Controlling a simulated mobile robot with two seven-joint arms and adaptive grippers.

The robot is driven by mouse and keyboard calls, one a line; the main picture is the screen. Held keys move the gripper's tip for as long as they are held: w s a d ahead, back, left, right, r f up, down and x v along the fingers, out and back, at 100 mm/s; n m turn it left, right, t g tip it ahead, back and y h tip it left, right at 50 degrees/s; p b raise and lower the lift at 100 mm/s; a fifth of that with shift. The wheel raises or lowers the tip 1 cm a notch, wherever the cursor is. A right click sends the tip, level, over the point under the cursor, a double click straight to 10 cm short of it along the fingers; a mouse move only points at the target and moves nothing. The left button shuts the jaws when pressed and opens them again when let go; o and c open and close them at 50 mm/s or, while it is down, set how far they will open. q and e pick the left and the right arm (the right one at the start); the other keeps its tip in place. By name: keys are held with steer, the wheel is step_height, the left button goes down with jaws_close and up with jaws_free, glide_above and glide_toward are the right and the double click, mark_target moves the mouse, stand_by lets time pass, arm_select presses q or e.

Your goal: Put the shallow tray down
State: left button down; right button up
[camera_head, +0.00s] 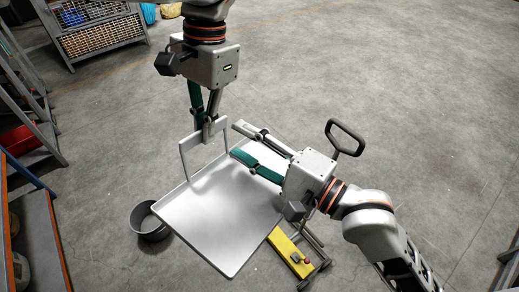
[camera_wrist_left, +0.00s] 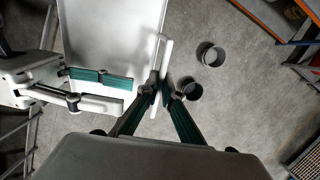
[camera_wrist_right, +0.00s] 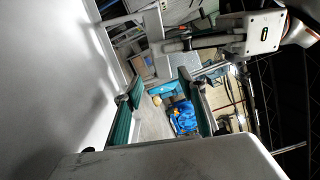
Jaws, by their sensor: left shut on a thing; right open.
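The shallow tray (camera_head: 215,215) is a flat silver sheet with a low rim and an upright loop handle at its far edge. It also shows in the left wrist view (camera_wrist_left: 110,35) and at the left of the right wrist view (camera_wrist_right: 45,75). My left gripper (camera_head: 208,136) is shut on the top bar of that handle, as the left wrist view (camera_wrist_left: 161,88) also shows. My right gripper (camera_head: 237,140) is open with nothing between its fingers, close to the tray's far right side. I cannot tell whether it touches the tray. The tray hides the floor beneath it.
A grey pot (camera_head: 148,222) stands on the floor left of the tray. A yellow wheeled device (camera_head: 291,256) with a black loop handle (camera_head: 345,138) is partly hidden right of it. Shelving (camera_head: 35,235) lines the left; a wire-basket rack (camera_head: 100,38) stands behind. Floor at right is clear.

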mark_target(219, 129)
steer(key=x, duration=0.8)
jaws_close()
arm_select(q)
steer(key=c, duration=2.2)
jaws_free()
steer(key=shift+o, duration=0.2)
